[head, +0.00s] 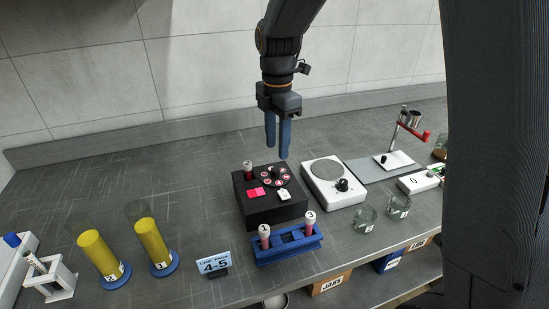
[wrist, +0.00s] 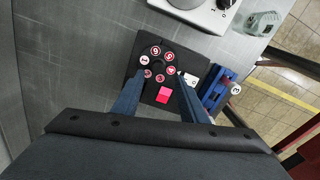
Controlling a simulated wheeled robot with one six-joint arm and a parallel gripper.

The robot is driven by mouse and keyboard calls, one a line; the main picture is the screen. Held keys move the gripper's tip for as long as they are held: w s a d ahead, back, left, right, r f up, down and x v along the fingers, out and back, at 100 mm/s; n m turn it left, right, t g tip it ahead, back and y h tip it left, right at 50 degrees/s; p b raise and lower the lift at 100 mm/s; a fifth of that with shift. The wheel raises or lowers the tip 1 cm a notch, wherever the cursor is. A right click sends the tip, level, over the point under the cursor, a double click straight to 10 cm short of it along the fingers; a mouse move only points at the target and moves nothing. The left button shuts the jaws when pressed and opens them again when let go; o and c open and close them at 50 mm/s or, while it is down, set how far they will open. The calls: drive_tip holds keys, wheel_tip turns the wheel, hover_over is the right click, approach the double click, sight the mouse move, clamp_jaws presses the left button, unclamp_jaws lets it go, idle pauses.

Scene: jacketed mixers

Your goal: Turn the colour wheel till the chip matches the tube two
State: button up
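The colour wheel (head: 275,177) is a dark disc with several numbered pink chips, set on a black box (head: 272,210); it also shows in the wrist view (wrist: 157,66). Two adjoining pink patches (head: 257,192) lie on the box top; in the wrist view the pair (wrist: 164,96) looks close in hue, one slightly redder. A capped tube (head: 248,169) stands at the box's back left corner; its number is unclear. My gripper (head: 277,148) hangs above and behind the box, touching nothing. In the wrist view its fingers (wrist: 160,110) are apart and empty.
A blue rack (head: 288,246) with two capped tubes stands in front of the box. A white stirrer plate (head: 333,183) is close on the right, with glass jars (head: 364,217) before it. Yellow cylinders (head: 152,242) and a sign (head: 214,265) stand left. The counter behind left is clear.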

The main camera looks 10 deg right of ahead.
sight(276, 169)
drive_tip(key=shift+w+a+f, duration=0.1)
drive_tip(key=shift+w, duration=0.1)
drive_tip(key=shift+f+n, duration=0.3)
drive_tip(key=shift+f, duration=0.05)
drive_tip(key=shift+f+p, duration=1)
drive_tip(key=shift+f, duration=2.4)
clamp_jaws()
